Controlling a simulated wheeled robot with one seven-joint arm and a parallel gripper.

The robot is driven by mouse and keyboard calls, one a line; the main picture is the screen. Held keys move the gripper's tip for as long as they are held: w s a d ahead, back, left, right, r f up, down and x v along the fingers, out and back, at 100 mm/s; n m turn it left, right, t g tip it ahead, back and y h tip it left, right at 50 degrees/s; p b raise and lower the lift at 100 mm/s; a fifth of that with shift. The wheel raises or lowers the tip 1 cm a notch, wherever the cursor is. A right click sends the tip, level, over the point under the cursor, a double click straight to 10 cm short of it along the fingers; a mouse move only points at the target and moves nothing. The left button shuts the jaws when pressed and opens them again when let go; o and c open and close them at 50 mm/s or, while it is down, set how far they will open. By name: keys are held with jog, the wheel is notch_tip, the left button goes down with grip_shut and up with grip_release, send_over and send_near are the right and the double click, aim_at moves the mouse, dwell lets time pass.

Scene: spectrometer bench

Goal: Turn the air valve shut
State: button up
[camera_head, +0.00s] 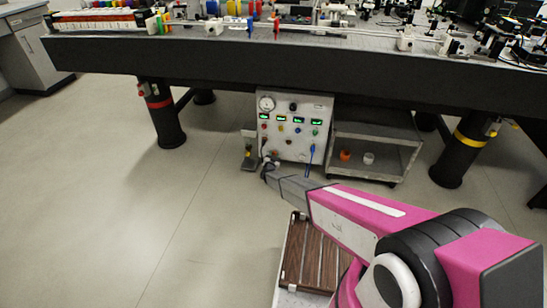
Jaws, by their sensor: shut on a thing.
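A light grey control panel (306,146) with a round dial, small green displays and coloured knobs stands on the floor under the bench. My gripper (268,168) reaches from the lower right to the panel's lower left corner. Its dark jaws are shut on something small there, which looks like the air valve. The jaws mostly hide that part, so the valve's handle angle cannot be made out.
A grey cart (376,138) with an orange and a white cup stands right of the panel. The long dark bench (240,62) overhangs both, on black legs with red (160,103) and yellow (469,138) bands. The floor at left is clear.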

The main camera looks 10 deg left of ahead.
jog(key=shift+n, duration=0.5)
jog(key=o, duration=0.9)
jog(key=shift+s, duration=0.1)
jog(key=s, duration=1)
jog(key=shift+s, duration=0.35)
